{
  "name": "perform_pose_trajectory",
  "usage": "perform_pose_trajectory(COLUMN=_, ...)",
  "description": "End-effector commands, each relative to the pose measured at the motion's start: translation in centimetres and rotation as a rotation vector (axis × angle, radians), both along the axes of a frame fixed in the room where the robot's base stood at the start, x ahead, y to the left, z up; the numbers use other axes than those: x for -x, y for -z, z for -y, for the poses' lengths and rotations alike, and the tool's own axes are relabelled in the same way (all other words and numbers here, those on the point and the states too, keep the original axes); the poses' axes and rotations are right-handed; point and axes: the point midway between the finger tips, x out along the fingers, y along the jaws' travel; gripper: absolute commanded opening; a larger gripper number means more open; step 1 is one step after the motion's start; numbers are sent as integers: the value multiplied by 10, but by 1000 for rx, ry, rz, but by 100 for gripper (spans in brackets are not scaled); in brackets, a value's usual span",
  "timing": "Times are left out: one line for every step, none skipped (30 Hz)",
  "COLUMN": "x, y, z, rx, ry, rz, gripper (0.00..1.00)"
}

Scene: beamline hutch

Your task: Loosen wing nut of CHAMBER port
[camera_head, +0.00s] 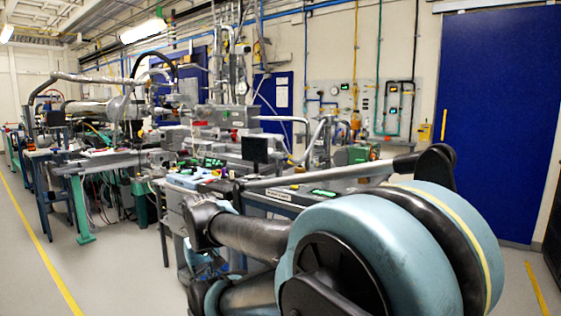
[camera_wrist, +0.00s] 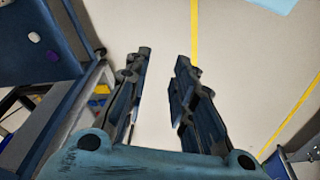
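In the wrist view my gripper (camera_wrist: 164,58) has its two dark fingers apart, with only pale floor showing between them. It is open and empty. In the head view my own arm fills the lower right, and I cannot make out the gripper there. A long row of beamline equipment (camera_head: 228,112), with metal vessels, pipes and hoses, stands beyond my arm. I cannot tell which part is the CHAMBER port. No wing nut can be made out in either view.
A blue-topped bench edge (camera_wrist: 35,85) lies left of my gripper in the wrist view. Yellow lines (camera_wrist: 194,30) mark the open floor below. In the head view a blue door (camera_head: 500,110) stands at right, and free floor (camera_head: 25,265) lies at left.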

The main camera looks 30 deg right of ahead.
Motion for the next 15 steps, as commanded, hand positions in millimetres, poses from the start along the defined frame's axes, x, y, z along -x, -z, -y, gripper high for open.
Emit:
perform_pose_trajectory(x=4, y=-3, z=1, rx=3, ry=1, rz=7, gripper=23)
perform_pose_trajectory(x=6, y=-5, z=2, rx=7, ry=1, rz=13, gripper=23)
perform_pose_trajectory(x=5, y=-7, z=4, rx=15, ry=3, rz=17, gripper=23)
perform_pose_trajectory(x=2, y=-9, z=7, rx=26, ry=4, rz=21, gripper=23)
perform_pose_trajectory(x=-1, y=-11, z=11, rx=41, ry=6, rz=25, gripper=23)
perform_pose_trajectory(x=-8, y=-14, z=18, rx=65, ry=7, rz=32, gripper=23)
perform_pose_trajectory(x=-13, y=-17, z=24, rx=88, ry=9, rz=38, gripper=23)
perform_pose_trajectory(x=-20, y=-21, z=31, rx=114, ry=11, rz=44, gripper=23)
perform_pose_trajectory(x=-29, y=-27, z=42, rx=153, ry=13, rz=56, gripper=23)
perform_pose_trajectory(x=-36, y=-31, z=51, rx=185, ry=16, rz=65, gripper=23)
perform_pose_trajectory(x=-44, y=-37, z=60, rx=218, ry=17, rz=73, gripper=23)
perform_pose_trajectory(x=-55, y=-44, z=72, rx=264, ry=18, rz=85, gripper=23)
perform_pose_trajectory(x=-63, y=-49, z=82, rx=299, ry=20, rz=92, gripper=23)
perform_pose_trajectory(x=-71, y=-55, z=91, rx=334, ry=20, rz=99, gripper=23)
perform_pose_trajectory(x=-81, y=-62, z=104, rx=380, ry=20, rz=110, gripper=23)
